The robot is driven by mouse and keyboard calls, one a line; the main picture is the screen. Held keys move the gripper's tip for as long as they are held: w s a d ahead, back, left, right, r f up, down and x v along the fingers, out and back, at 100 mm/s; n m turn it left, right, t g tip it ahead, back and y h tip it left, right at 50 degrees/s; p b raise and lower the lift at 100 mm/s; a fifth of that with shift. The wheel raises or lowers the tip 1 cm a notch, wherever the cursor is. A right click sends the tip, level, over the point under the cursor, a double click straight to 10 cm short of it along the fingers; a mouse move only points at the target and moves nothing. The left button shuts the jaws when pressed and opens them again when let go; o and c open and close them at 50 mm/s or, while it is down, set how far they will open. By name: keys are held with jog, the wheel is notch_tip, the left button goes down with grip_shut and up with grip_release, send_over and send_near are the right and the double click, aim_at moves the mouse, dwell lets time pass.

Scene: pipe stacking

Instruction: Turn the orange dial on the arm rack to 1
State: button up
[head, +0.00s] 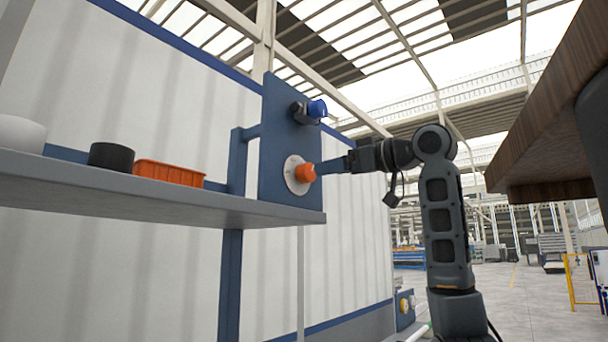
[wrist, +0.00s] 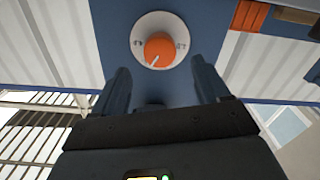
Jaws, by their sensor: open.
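The orange dial (head: 304,173) sits on a round white plate (head: 291,175) on the blue panel of the rack. In the wrist view the dial (wrist: 159,50) shows a white pointer line toward its lower left side, with small dark marks left and right on the white plate (wrist: 143,24); I cannot read them surely. My gripper (head: 325,167) is at the dial's right in the head view, pointing at it. In the wrist view my gripper (wrist: 162,88) is open, its two fingers apart below the dial on either side, with nothing between them. I cannot tell whether a finger touches the dial.
A blue knob (head: 317,108) sticks out of the panel (head: 273,140) above the dial. A grey shelf (head: 150,192) holds an orange bin (head: 168,174), a black cylinder (head: 111,157) and a white round object (head: 20,134). A wooden slab (head: 545,110) overhangs at the right.

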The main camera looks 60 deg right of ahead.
aim_at(311, 173)
jog(key=p+x, duration=0.2)
jog(key=x, duration=0.5)
jog(key=shift+w, duration=0.25)
jog(key=shift+c, duration=0.2)
jog(key=c, duration=1)
jog(key=shift+o, duration=0.2)
